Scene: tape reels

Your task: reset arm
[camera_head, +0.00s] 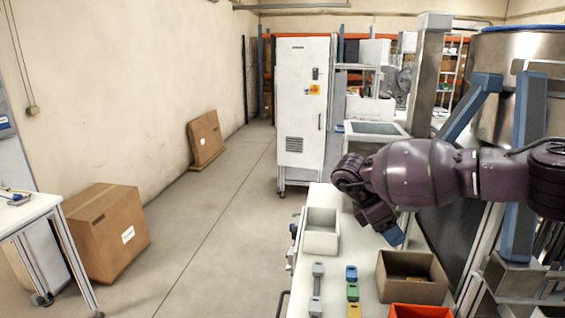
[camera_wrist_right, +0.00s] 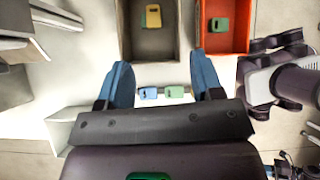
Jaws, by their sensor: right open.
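My right gripper (camera_head: 392,235) hangs from the arm that comes in from the right, above the white table, with its blue fingers pointing down. In the right wrist view the fingers are wide apart and nothing is held between them (camera_wrist_right: 161,68). On the table below are small tape reels: a blue one (camera_head: 352,273), a green one (camera_head: 353,291) and a yellow one (camera_head: 354,309). The blue reel (camera_wrist_right: 149,93) and a green reel (camera_wrist_right: 174,92) show beyond the fingers in the wrist view. My left gripper does not show.
A brown bin (camera_head: 432,283) holds a yellow reel (camera_wrist_right: 153,17). An orange bin (camera_head: 418,311) holds a green reel (camera_wrist_right: 219,24). A white bin (camera_head: 321,238) stands farther back. Grey pieces (camera_head: 318,270) lie beside the reels. The floor at left is open, with a cardboard box (camera_head: 112,235).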

